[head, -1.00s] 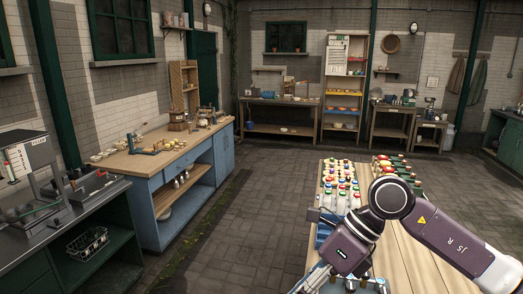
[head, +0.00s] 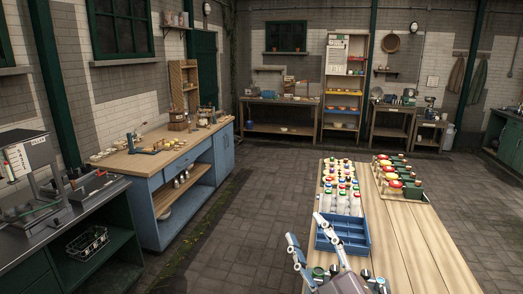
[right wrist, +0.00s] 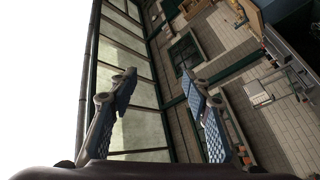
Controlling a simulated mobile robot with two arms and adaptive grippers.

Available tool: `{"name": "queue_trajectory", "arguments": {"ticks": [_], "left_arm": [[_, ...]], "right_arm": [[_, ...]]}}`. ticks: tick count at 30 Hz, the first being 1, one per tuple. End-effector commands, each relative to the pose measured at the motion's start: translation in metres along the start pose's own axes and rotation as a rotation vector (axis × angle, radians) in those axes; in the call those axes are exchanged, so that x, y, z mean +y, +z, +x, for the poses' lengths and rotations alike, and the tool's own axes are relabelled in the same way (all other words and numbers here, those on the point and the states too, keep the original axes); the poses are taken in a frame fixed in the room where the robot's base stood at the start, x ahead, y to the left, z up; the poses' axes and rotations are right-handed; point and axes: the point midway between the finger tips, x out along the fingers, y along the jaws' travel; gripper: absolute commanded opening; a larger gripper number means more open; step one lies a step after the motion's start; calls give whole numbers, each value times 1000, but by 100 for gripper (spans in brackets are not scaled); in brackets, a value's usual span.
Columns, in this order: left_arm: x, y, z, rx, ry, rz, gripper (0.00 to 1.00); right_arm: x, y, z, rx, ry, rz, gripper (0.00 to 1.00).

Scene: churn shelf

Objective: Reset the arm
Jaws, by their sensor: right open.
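My right gripper (head: 306,228) is at the bottom of the head view, over the front left part of the wooden table (head: 415,255). Its two fingers point up and are spread apart. The right wrist view shows the same gripper (right wrist: 156,76) open, with nothing between its fingers, facing the walls and windows. The right forearm is mostly out of the head view. My left gripper is not in view.
A blue crate (head: 345,231) stands on the table beside my right gripper. Several white bottles with coloured caps (head: 342,190) stand behind it. A tray of red and yellow items (head: 398,172) is further right. The table's right part is clear. A blue workbench (head: 165,195) stands left.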

Motion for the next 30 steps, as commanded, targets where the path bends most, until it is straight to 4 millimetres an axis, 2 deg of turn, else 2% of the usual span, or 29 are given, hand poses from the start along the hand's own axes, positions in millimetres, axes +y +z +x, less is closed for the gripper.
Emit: {"name": "queue_trajectory", "arguments": {"ticks": [1, 3, 5, 6, 8, 10, 12, 16, 20, 24, 30], "left_arm": [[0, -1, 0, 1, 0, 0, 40], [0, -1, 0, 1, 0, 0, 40], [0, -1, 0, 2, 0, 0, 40], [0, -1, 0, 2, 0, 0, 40], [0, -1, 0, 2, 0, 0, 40], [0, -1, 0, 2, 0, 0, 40], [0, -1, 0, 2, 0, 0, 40], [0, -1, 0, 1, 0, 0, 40], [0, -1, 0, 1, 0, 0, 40], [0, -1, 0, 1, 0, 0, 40], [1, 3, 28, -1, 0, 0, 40]], "right_arm": [[-9, 35, -16, -129, -16, 71, 44], [-24, 79, -42, -305, -44, 160, 44], [-39, 113, -70, -451, -73, 228, 44], [-50, 133, -91, -545, -93, 272, 44], [-67, 159, -126, -683, -129, 332, 44], [-88, 182, -168, -837, -174, 397, 44], [-106, 197, -211, -975, -218, 452, 44], [-133, 209, -279, -1182, -296, 531, 44], [-152, 209, -338, -1349, -366, 590, 44], [-167, 199, -396, -1508, -441, 643, 44], [-223, 262, -403, -1522, -452, 637, 44]]}}
